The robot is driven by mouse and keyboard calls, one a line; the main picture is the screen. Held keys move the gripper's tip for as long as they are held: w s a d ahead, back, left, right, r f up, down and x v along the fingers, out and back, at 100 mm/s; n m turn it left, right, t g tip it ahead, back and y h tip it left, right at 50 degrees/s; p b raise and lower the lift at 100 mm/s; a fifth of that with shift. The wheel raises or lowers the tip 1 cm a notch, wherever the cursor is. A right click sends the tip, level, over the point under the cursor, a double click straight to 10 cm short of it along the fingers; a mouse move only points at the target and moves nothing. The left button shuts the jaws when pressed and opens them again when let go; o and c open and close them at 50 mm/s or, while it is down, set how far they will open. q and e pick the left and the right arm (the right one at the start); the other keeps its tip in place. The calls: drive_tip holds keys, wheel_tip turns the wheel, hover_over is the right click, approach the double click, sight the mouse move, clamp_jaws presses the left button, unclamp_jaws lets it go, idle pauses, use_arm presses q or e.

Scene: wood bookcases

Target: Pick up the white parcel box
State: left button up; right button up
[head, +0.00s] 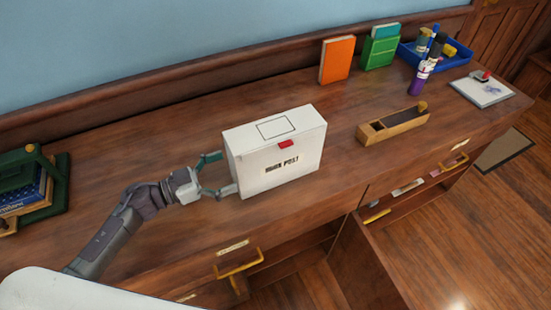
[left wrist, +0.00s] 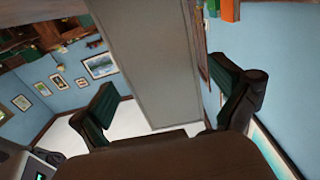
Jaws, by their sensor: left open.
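The white parcel box (head: 275,150) stands upright on the wooden cabinet top, with a dark-lettered label and a small red tab on its front. My left gripper (head: 222,172) is open at the box's left end, one finger toward the back side and one toward the front side. In the left wrist view, the box's narrow end shows as a tall grey slab (left wrist: 150,60) between the two spread fingers (left wrist: 168,105). I cannot tell whether either finger touches it. My right gripper is not in view.
A wooden tray (head: 393,125) lies right of the box. An orange book (head: 337,60), a green holder (head: 380,52), a purple bottle (head: 422,76) and a blue tray (head: 408,54) stand at the back right. A green bookend (head: 57,185) with books is at far left. Drawers below stand open.

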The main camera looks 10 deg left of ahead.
sight(246, 163)
use_arm(q)
drive_tip(key=shift+w+d+r, duration=0.1)
drive_tip(key=shift+w+d, duration=0.3)
drive_tip(key=shift+d, duration=0.15)
drive_tip(key=x, duration=0.3)
drive_tip(key=shift+w+d+p, duration=0.15)
drive_tip(key=shift+d+p, duration=0.05)
drive_tip(key=shift+p, duration=0.2)
drive_tip(key=shift+w+d, duration=0.2)
drive_tip(key=shift+d, duration=0.15)
drive_tip(key=shift+a, duration=0.1)
drive_tip(key=c, duration=1.1)
drive_tip(key=shift+c, duration=1)
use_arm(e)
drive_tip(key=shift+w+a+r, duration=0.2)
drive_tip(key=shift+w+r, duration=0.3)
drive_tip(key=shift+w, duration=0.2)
